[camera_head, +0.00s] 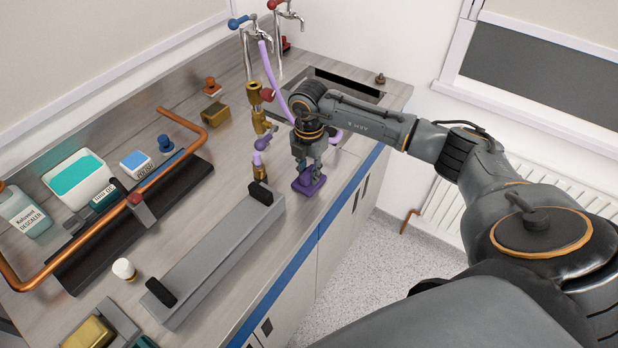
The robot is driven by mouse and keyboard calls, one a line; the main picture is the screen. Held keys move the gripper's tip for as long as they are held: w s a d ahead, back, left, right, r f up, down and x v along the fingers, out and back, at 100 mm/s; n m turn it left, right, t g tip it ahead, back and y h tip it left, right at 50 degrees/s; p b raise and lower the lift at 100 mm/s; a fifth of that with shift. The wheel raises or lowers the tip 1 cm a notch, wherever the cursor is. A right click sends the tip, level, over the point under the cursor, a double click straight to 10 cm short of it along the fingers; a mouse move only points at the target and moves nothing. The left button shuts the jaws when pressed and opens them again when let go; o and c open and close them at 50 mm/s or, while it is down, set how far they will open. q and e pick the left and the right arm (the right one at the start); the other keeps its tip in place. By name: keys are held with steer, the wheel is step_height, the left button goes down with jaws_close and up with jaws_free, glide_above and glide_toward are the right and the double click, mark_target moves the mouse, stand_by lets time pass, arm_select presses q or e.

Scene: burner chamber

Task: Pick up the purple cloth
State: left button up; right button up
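The purple cloth (300,188) lies folded on the bench top near its front edge, just beyond the far end of a long grey block. My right gripper (309,173) points down right over the cloth, with its fingertips at the cloth's upper side. The fingers hide part of the cloth, and I cannot tell whether they are closed on it. My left gripper is not in view.
A grey block (215,250) with black ends lies along the bench. Brass fittings (259,118) and a lilac hose (271,72) stand behind the cloth. A copper pipe (85,245), bottles and a sink (347,84) are also on the bench.

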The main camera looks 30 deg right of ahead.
jaws_close()
